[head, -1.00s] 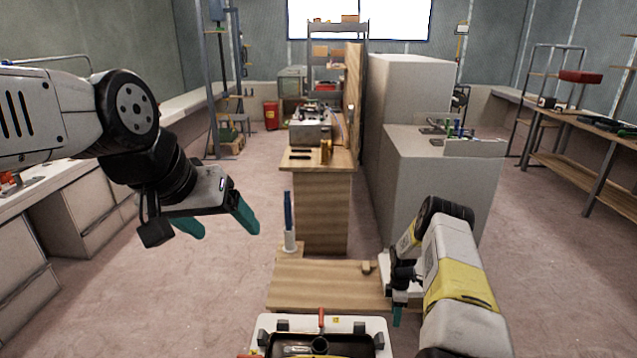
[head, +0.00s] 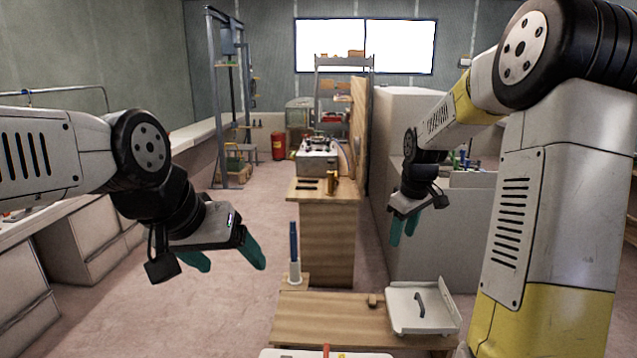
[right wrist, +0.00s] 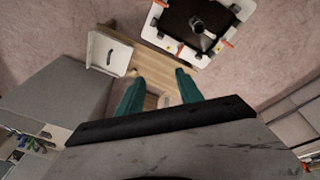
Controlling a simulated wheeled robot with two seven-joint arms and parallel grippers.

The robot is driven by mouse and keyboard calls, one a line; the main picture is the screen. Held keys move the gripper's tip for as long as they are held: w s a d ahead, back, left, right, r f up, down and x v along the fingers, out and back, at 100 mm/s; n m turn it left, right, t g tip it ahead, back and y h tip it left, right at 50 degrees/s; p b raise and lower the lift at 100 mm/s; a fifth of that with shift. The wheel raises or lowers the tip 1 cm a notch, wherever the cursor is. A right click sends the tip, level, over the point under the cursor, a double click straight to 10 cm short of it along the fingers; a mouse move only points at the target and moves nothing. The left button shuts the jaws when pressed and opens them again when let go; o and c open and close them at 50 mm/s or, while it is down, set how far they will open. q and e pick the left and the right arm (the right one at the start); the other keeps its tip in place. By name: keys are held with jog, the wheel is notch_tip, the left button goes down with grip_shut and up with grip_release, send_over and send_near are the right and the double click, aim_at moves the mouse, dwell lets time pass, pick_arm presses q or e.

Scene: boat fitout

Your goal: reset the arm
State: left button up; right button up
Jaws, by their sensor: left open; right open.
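My left gripper (head: 222,262) is at the left in the head view, with its teal fingers apart and nothing between them. It hangs over the floor, left of the low wooden bench. My right gripper (head: 403,230) is raised in the air at centre right, fingers pointing down and empty. In the right wrist view its two teal fingers (right wrist: 160,97) are spread, with the wooden bench far below between them. My right arm is bent, with its elbow high at the right of the head view.
The low wooden bench (head: 325,318) holds a white tray with a dark handle (head: 408,310) and an upright blue tool (head: 294,245). A white-framed box (right wrist: 195,25) shows in the right wrist view. A wooden cabinet (head: 327,235) stands behind. Grey blocks (head: 455,235) stand behind the right gripper.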

jog(key=s+a+r+m+t, duration=0.1)
jog(key=s+a+r+m, duration=0.1)
jog(key=s, duration=0.6)
jog(key=s+a+r+m+t+y, duration=0.1)
jog(key=s+r, duration=0.3)
jog(key=s, duration=0.5)
jog(key=s+a+r+m+t+y, duration=0.1)
jog(key=s+a+r+m, duration=0.2)
jog(key=s, duration=0.5)
jog(key=shift+s+a+r+m, duration=0.4)
jog(key=shift+a+r, duration=0.1)
jog(key=shift+r, duration=0.1)
